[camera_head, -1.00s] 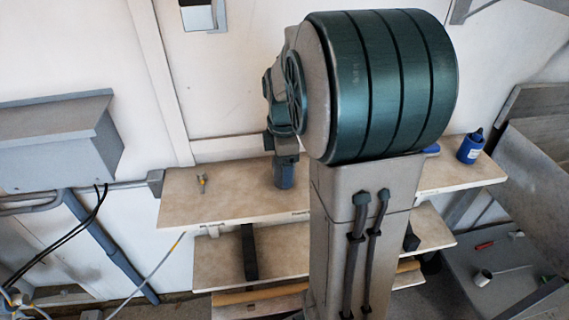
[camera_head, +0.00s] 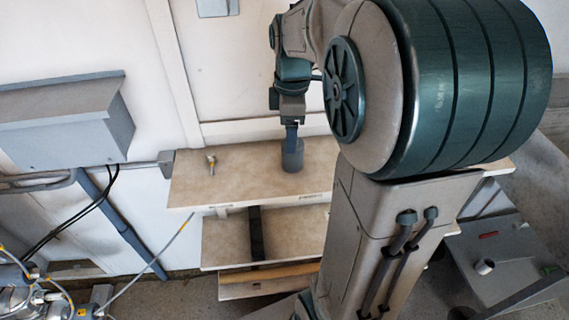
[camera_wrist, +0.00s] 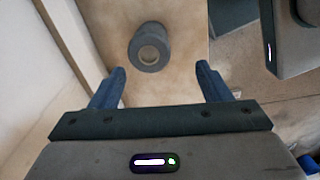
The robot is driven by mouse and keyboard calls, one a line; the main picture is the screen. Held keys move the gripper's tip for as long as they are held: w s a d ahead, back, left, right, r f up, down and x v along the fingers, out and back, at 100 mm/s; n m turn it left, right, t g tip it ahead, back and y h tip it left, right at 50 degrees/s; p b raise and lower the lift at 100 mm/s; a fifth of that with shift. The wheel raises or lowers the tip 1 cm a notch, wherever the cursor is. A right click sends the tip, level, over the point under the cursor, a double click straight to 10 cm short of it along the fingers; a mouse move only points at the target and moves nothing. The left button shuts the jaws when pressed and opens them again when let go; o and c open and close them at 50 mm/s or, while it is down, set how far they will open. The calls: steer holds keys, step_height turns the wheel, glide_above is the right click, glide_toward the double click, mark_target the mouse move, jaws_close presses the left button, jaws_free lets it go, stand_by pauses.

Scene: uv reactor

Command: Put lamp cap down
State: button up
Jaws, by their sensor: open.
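The lamp cap, a dark grey-blue cylinder (camera_head: 292,157), stands upright on the top shelf (camera_head: 240,187) near the wall. In the wrist view the lamp cap (camera_wrist: 150,34) shows as a round body with a pale hollow centre, beyond the fingertips. My gripper (camera_head: 291,134) is just above the cap in the head view. In the wrist view my gripper (camera_wrist: 160,71) has its two blue fingers spread wide, with nothing between them. The cap looks clear of both fingertips.
A lower shelf (camera_head: 226,242) is underneath. A grey wall box (camera_head: 65,118) is at left, and a grey bench (camera_head: 510,262) at right.

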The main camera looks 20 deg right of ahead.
steer(key=s+a+f+m+t, duration=0.1)
steer(key=s+a+f+m, duration=0.3)
steer(key=s+a+m, duration=0.4)
steer(key=s+m, duration=0.4)
steer(key=m, duration=0.1)
steer(key=shift+s+a+t, duration=0.3)
steer(key=shift+s+t, duration=0.05)
steer(key=shift+t, duration=0.05)
steer(key=shift+f, duration=0.1)
